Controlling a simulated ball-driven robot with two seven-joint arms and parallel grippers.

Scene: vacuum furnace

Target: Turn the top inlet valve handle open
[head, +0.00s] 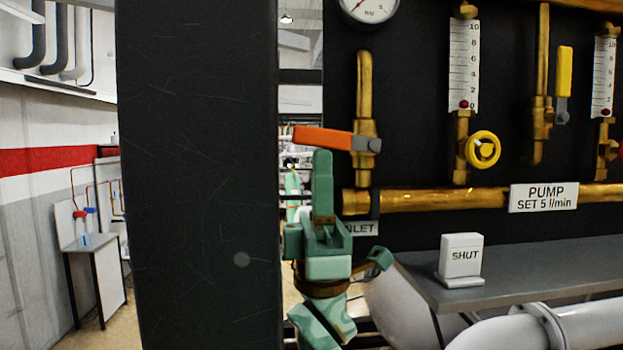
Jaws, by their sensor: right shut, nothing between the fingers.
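The inlet valve handle (318,138) is an orange lever lying nearly level. It points left from its grey hub on the brass valve body (364,150), across the upright brass pipe. My right gripper (322,154) is green, points up and stands just below the middle of the lever. Its fingers are shut with nothing between them. The fingertips reach close to the lever's lower edge; I cannot tell whether they touch it. The INLET label (362,228) is partly hidden behind my gripper. My left gripper is not in view.
A wide dark post (197,120) stands left of the lever. A brass manifold (440,199) runs right, below the valve. Right are a yellow round valve (483,151) and a yellow lever (564,70). A SHUT sign (461,256) stands on the grey shelf (540,270).

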